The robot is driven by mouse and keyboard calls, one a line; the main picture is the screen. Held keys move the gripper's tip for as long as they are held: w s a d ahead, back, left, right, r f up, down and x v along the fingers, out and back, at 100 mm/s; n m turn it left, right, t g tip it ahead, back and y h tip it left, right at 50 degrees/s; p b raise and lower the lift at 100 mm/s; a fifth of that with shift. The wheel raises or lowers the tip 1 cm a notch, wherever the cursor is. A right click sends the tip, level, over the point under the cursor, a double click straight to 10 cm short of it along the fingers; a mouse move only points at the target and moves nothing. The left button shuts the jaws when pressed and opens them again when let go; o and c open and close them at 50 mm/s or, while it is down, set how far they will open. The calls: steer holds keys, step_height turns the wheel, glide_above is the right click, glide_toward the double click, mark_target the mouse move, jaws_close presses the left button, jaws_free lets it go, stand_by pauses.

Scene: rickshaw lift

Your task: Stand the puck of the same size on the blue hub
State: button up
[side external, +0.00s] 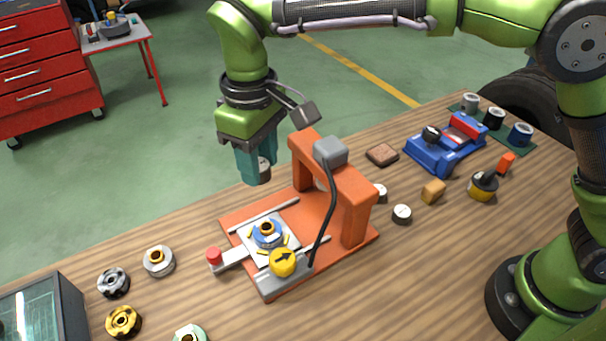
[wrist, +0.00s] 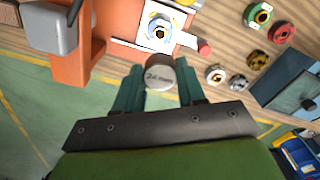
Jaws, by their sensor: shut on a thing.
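My gripper (side external: 259,163) is shut on a grey puck (side external: 262,174) and holds it in the air to the left of the orange press frame. In the wrist view the puck (wrist: 160,76) sits between the teal fingers, its printed face towards the camera; the print looks like a size in mm but is hard to read. The blue hub (side external: 267,232) with a brass-coloured centre sits on a pale plate in the press base. The hub also shows in the wrist view (wrist: 160,29), beyond the held puck. Nothing stands on it.
The orange press (side external: 361,205) rises beside the hub, with a black cable and yellow arrow knob (side external: 283,262). Two small pale pucks (side external: 402,213) lie right of it. Loose hubs (side external: 159,261) and a dark screen box (side external: 45,310) are front left.

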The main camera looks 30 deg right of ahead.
steer(key=shift+f, duration=6)
steer(key=shift+f, duration=0.4)
steer(key=o, duration=1.3)
steer(key=shift+c, duration=0.2)
steer(key=shift+o, duration=0.3)
steer(key=o, duration=0.3)
steer(key=shift+o, duration=0.2)
step_height(320, 180, up, 7)
